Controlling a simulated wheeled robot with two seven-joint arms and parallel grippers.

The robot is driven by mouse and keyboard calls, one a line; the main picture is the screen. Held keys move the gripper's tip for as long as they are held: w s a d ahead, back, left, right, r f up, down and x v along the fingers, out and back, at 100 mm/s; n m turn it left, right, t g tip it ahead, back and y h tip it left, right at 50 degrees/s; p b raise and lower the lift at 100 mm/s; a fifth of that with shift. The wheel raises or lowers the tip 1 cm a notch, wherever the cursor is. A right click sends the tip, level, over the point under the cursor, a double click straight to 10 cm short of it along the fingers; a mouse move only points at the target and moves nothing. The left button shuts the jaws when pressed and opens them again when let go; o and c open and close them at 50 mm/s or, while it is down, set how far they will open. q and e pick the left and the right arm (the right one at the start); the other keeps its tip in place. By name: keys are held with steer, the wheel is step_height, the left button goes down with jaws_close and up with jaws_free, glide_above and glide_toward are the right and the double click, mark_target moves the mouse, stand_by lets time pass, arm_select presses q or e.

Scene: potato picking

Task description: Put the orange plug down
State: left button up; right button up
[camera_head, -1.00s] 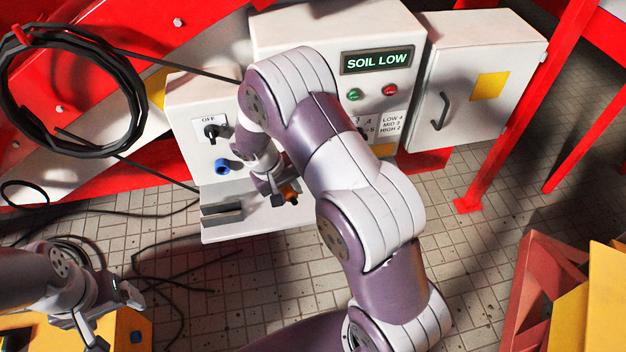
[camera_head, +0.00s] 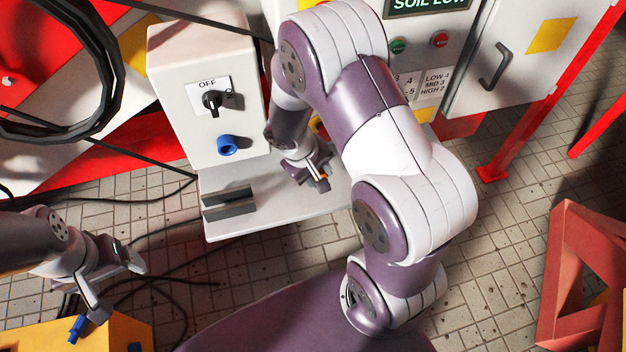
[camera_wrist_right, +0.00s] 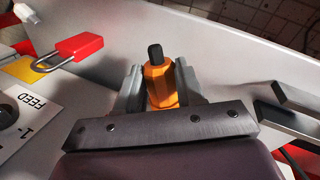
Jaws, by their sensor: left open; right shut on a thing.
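The orange plug (camera_wrist_right: 159,84), with a black tip, is between the fingers of my right gripper (camera_wrist_right: 157,85) in the right wrist view. The right gripper (camera_head: 318,178) is shut on it; in the head view only a small orange bit shows there. It is over the pale shelf (camera_head: 275,222) at the foot of the control cabinet; whether the plug touches the shelf I cannot tell. My left gripper (camera_head: 112,295) is open at the lower left of the head view, over the yellow box, with a blue piece near one fingertip.
A grey slotted holder (camera_head: 228,203) stands on the shelf's left part. The cabinet has a blue socket (camera_head: 227,145) and an OFF switch (camera_head: 212,101). A red padlock (camera_wrist_right: 75,48) lies near the gripper. Black cables (camera_head: 160,282) lie on the floor.

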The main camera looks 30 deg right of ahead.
steer(key=shift+w+a+f, duration=0.4)
steer(key=shift+w, duration=0.15)
steer(key=shift+w+a+f, duration=0.35)
steer(key=shift+w+a, duration=0.05)
steer(key=shift+w, duration=0.15)
step_height(320, 180, down, 4)
steer(key=shift+s+r+b, duration=0.1)
steer(key=shift+b, duration=0.65)
steer(key=shift+f, duration=0.25)
steer(key=o, duration=0.7)
steer(key=shift+o, duration=0.2)
